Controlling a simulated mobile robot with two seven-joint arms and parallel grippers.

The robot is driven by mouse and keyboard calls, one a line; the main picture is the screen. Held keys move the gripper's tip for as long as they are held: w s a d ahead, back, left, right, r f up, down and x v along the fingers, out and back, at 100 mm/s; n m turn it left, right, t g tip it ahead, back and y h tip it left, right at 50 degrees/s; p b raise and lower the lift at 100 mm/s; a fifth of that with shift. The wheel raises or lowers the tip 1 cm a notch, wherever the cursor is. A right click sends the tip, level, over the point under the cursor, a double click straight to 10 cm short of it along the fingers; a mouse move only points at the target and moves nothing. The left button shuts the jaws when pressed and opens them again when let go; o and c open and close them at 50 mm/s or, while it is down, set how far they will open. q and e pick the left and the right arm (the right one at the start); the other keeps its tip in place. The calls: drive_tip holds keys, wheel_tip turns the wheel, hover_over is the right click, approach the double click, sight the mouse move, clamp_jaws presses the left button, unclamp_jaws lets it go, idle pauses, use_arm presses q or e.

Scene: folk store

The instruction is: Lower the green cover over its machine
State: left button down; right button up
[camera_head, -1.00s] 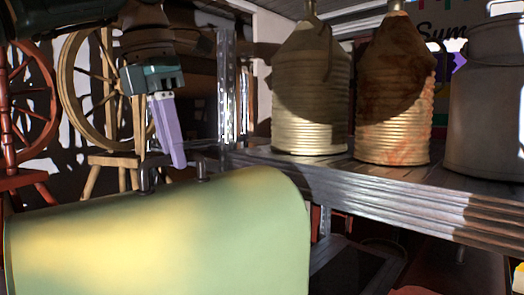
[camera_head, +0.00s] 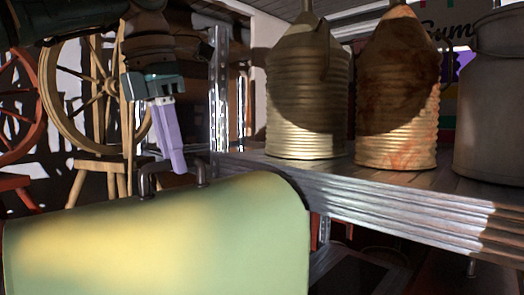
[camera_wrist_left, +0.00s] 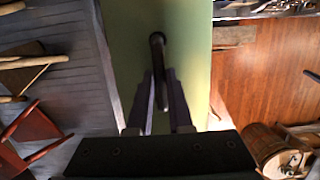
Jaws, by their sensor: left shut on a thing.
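The green cover (camera_head: 160,245) fills the lower left of the head view, a rounded shell with a dark bar handle (camera_head: 150,168) on top. My left gripper (camera_head: 178,168) has lilac fingers that reach down to this handle. In the left wrist view the fingers (camera_wrist_left: 159,100) are closed around the dark handle (camera_wrist_left: 157,45), with the green cover (camera_wrist_left: 187,55) beneath. The machine under the cover is hidden. I cannot tell how far the cover is from being closed. My right gripper is not in view.
A metal-edged shelf (camera_head: 400,215) stands close to the cover's right, holding two ribbed cans (camera_head: 305,110) (camera_head: 400,110) and a grey milk can (camera_head: 490,120). A wooden spinning wheel (camera_head: 90,95) and a red wheel (camera_head: 20,110) stand behind at the left.

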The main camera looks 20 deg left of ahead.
use_arm(q)
drive_tip(key=shift+w+r+p, duration=0.2)
drive_tip(key=shift+r+p, duration=0.05)
drive_tip(key=shift+p, duration=0.1)
drive_tip(key=shift+f, duration=0.2)
drive_tip(key=shift+s+f+b, duration=0.1)
drive_tip(key=shift+f+b, duration=1.35)
drive_tip(key=shift+f, duration=0.6)
drive_tip(key=s+b+x, duration=0.1)
drive_tip(key=b+x, duration=0.4)
drive_tip(key=x, duration=0.2)
drive_tip(key=shift+a+f, duration=0.3)
drive_tip(key=shift+f, duration=0.1)
drive_tip(key=shift+s+f+b, duration=0.1)
drive_tip(key=shift+f+b, duration=0.05)
drive_tip(key=shift+b, duration=0.2)
drive_tip(key=shift+s+a+b+x, duration=0.1)
drive_tip(key=shift+s+b+x, duration=0.1)
drive_tip(key=shift+b+x, duration=0.8)
drive_tip(key=shift+s+a+b+x, duration=0.1)
drive_tip(key=shift+s+b+x, duration=0.15)
drive_tip(key=shift+b+x, duration=0.75)
drive_tip(key=shift+f, duration=0.5)
